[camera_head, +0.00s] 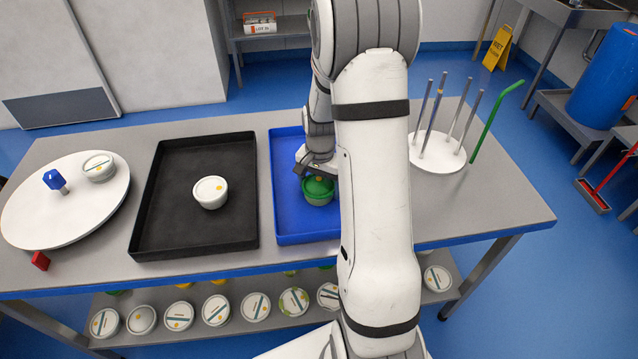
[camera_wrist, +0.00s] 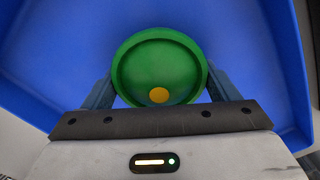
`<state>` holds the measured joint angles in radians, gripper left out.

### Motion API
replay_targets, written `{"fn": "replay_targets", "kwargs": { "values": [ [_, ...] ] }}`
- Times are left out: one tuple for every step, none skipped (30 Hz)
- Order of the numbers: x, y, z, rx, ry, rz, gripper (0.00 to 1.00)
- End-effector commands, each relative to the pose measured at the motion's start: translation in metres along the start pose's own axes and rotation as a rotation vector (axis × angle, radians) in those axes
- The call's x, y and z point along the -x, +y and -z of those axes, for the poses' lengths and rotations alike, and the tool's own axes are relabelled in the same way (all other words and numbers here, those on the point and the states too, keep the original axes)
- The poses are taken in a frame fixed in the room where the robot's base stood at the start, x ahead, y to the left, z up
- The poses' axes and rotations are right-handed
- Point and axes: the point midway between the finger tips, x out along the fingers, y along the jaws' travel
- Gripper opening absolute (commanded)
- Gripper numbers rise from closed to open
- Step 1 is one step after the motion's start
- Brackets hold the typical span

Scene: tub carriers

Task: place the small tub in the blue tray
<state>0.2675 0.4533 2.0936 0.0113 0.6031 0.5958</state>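A small tub with a green lid (camera_head: 318,186) is inside the blue tray (camera_head: 288,229), towards its right part. The lid, with a yellow dot, also shows in the wrist view (camera_wrist: 160,65). My gripper (camera_head: 317,170) reaches down over this tub. In the wrist view its fingers (camera_wrist: 158,88) press against the lid's two sides, with no gap seen. The tub looks upright, at or close to the tray floor; its underside is hidden. My arm covers the tray's right side in the head view.
A black tray (camera_head: 165,228) left of the blue one holds a white-lidded tub (camera_head: 210,191). A white round board (camera_head: 50,220) carries another tub and a blue item. A white base with upright rods (camera_head: 437,154) stands right. Several tubs sit on the lower shelf.

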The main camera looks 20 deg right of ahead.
Motion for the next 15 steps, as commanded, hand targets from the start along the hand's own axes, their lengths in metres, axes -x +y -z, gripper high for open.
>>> {"fn": "replay_targets", "kwargs": {
  "values": [
    [0.0001,0.0,-0.0002,0.0,0.0,0.0,0.86],
    [0.0001,-0.0001,-0.0003,0.0,0.0,0.0,0.88],
    [0.0001,-0.0001,-0.0003,0.0,0.0,0.0,0.91],
    [0.0002,-0.0001,-0.0003,0.0,0.0,0.0,0.94],
    [0.0002,-0.0001,-0.0003,0.001,0.0,0.0,0.96],
    [0.0002,-0.0002,-0.0003,0.001,0.0,0.0,0.99],
    [0.0002,-0.0002,-0.0004,0.001,0.0,0.0,1.0],
    [0.0002,-0.0003,-0.0004,0.001,0.0,0.0,1.0],
    [0.0002,-0.0003,-0.0004,0.001,0.0,0.0,1.0],
    [0.0003,-0.0003,-0.0004,0.001,0.0,0.0,1.0],
    [0.0003,-0.0003,-0.0005,0.001,0.0,0.0,1.0],
    [0.0004,-0.0004,-0.0005,0.001,0.0,0.0,1.0],
    [0.0009,-0.0004,-0.0005,0.001,0.0,0.0,1.0],
    [0.0019,-0.0005,-0.0005,0.001,0.0,0.0,1.0],
    [0.004,-0.0005,-0.0005,0.001,0.0,0.0,1.0]
  ]
}}
